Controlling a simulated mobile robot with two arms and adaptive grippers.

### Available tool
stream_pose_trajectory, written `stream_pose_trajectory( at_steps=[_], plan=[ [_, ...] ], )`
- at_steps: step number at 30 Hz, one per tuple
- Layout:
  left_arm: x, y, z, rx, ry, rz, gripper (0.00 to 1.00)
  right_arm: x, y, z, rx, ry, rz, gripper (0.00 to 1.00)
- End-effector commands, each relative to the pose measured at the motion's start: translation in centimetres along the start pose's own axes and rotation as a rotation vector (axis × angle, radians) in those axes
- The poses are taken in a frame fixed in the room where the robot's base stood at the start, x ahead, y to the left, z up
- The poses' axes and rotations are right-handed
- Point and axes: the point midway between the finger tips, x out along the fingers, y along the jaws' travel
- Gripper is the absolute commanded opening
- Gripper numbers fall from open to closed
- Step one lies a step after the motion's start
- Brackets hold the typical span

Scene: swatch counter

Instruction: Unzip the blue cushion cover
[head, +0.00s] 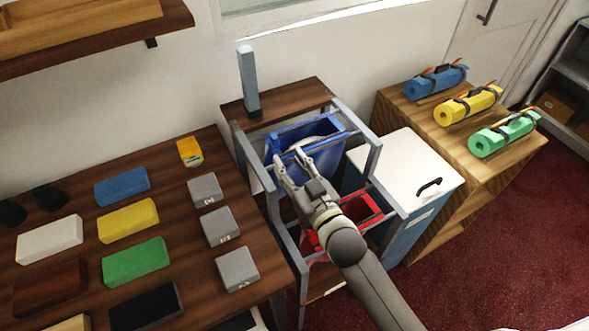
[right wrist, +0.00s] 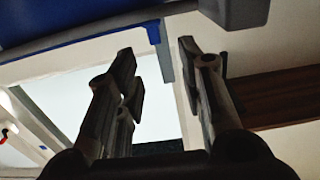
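The blue cushion cover (head: 340,162) hangs open in the upper part of a grey metal frame, with white inside its mouth. My right gripper (head: 288,157) is in front of it, over its near edge, fingers apart. In the right wrist view the two fingers (right wrist: 158,55) stand apart, with a narrow blue and grey strip behind the gap. A blue surface (right wrist: 80,36) crosses the upper left, probably the cover. Nothing is clearly held. The zip and its pull cannot be made out. My left gripper is out of view.
A red cover (head: 362,210) hangs lower in the grey frame (head: 373,160), partly behind my right arm. A white-topped cabinet (head: 402,165) stands close on the right. The dark table (head: 195,270) on the left holds several coloured blocks. Rolled mats (head: 436,82) lie at the back right.

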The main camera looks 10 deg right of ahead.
Motion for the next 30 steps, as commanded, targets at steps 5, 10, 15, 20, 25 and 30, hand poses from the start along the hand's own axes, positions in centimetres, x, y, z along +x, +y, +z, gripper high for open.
stream_pose_trajectory(
  at_steps=[5,10,15,20,25,30],
  plan=[
    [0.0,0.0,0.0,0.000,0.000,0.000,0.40,-1.5,0.0,0.0,0.000,-0.001,0.000,0.36],
    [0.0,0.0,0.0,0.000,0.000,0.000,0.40,-1.8,0.0,0.0,0.000,0.000,0.000,0.36],
    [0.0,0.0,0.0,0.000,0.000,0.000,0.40,-1.8,0.0,0.0,-0.001,0.000,0.000,0.36],
    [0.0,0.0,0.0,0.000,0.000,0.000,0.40,-1.8,0.0,0.0,-0.001,0.000,0.000,0.36],
    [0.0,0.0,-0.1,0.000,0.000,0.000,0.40,-2.0,0.2,0.2,0.000,-0.014,0.008,0.36],
    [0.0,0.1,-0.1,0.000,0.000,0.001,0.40,-3.8,2.1,2.4,0.010,-0.153,0.078,0.36]
  ],
)
